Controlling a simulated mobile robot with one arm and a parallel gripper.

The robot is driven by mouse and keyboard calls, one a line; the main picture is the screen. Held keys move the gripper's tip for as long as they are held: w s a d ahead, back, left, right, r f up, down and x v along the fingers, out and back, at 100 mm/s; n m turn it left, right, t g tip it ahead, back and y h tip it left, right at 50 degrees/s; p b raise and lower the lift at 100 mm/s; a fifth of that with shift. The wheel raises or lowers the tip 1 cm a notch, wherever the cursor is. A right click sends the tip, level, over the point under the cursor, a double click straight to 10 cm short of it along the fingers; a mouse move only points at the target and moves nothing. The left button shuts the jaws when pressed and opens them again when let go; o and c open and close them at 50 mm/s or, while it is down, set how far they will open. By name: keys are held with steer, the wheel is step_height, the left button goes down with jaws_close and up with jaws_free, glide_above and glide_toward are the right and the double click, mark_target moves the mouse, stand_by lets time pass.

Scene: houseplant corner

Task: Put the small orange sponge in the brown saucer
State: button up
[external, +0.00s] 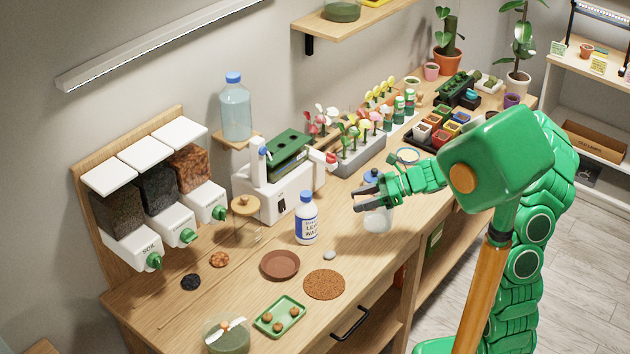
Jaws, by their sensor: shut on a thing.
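The brown saucer (280,265) lies flat on the wooden bench, left of centre, and looks empty. I cannot make out the small orange sponge anywhere in this view. My gripper (361,199) is above the bench, to the right of and farther back than the saucer, with its dark fingers pointing left. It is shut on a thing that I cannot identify. A clear bottle (377,220) with a blue top shows right at the fingers. I cannot tell whether they touch it or only pass in front of it.
A white bottle (306,220) stands between the saucer and my gripper. A cork mat (324,285), a grey pebble (330,255) and a green tray (263,319) with brown balls lie near the saucer. A glass jar with a wooden lid (246,206) stands behind it. Dispensers line the left wall.

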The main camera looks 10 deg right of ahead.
steer(key=s+a+r+n+g+h, duration=0.1)
steer(key=s+a+n+g, duration=0.2)
steer(key=s+a, duration=0.45)
steer(key=s+a+n+g, duration=0.2)
steer(key=s+a+g, duration=0.15)
steer(key=s, duration=0.65)
glide_above(286, 273)
steer(key=f, duration=0.5)
steer(key=d+f, duration=0.1)
steer(key=f, duration=0.2)
steer(key=shift+s+f, duration=0.3)
steer(key=shift+s, duration=0.05)
steer(key=shift+w+a+f, duration=0.4)
steer(key=shift+a+f, duration=0.1)
steer(key=shift+f, duration=0.2)
steer(key=shift+f+t, duration=0.25)
steer(key=shift+f, duration=1.2)
steer(key=shift+f, duration=0.45)
steer(key=o, duration=1)
steer(key=shift+r, duration=0.1)
